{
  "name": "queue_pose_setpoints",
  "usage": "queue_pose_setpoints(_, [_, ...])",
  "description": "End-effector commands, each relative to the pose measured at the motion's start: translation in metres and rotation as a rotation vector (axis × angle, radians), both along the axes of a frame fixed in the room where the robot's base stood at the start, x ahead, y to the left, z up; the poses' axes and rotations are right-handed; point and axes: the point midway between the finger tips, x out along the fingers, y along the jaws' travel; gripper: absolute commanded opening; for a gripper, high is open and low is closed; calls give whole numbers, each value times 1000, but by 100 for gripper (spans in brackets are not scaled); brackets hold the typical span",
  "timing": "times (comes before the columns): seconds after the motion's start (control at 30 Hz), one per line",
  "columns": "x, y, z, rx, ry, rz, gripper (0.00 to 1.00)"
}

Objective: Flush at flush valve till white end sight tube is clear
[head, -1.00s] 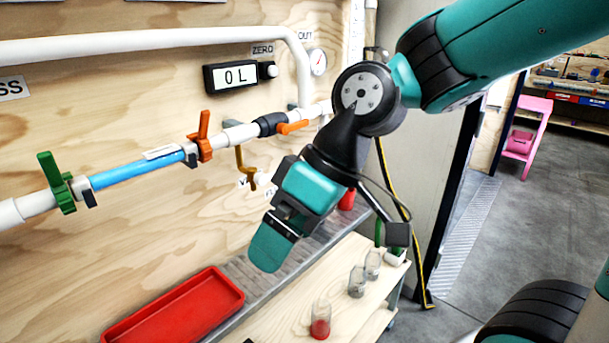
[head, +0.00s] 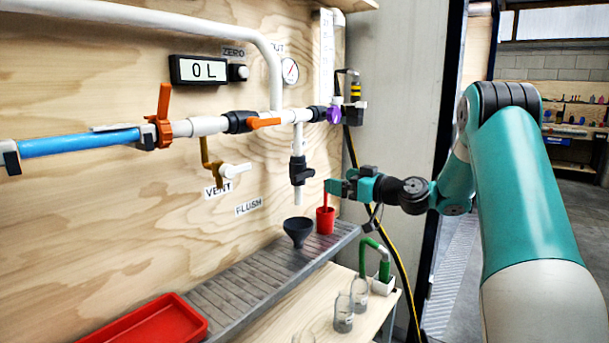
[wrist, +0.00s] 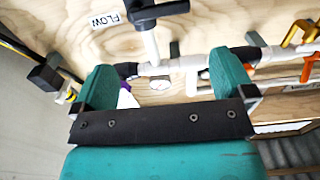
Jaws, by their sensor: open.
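A black valve (head: 300,170) hangs on a short white drop pipe above a dark funnel (head: 298,231); a FLUSH label (head: 249,205) is on the board to its left. In the wrist view a black valve (wrist: 157,10) with a white stem shows at the top. A blue tube (head: 80,143) runs along the pipe at left; I cannot tell which section is the white end sight tube. My gripper (head: 332,187) is to the right of the hanging valve, apart from it in the picture. It is open and empty, its two teal fingers (wrist: 165,85) wide apart.
A red cup (head: 325,221) with a stick stands close below my gripper. A red tray (head: 160,322) and grey grating (head: 250,276) lie along the board. Glass jars (head: 344,313) and a green hose (head: 372,244) are on the lower bench. The display (head: 207,70) reads 0 L.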

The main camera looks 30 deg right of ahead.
Motion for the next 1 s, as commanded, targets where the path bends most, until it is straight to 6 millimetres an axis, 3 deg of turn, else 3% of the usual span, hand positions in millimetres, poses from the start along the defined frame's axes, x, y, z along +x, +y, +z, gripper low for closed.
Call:
queue_pose_setpoints(0.3, [70, 28, 1, -1, 0, 5, 100])
queue_pose_setpoints(0.5, [102, 38, 0, -1, 2, 3, 100])
queue_pose_setpoints(0.7, [116, 43, 0, 0, 2, 1, 100])
queue_pose_setpoints(1.0, [118, 44, 0, 1, 3, 1, 100])
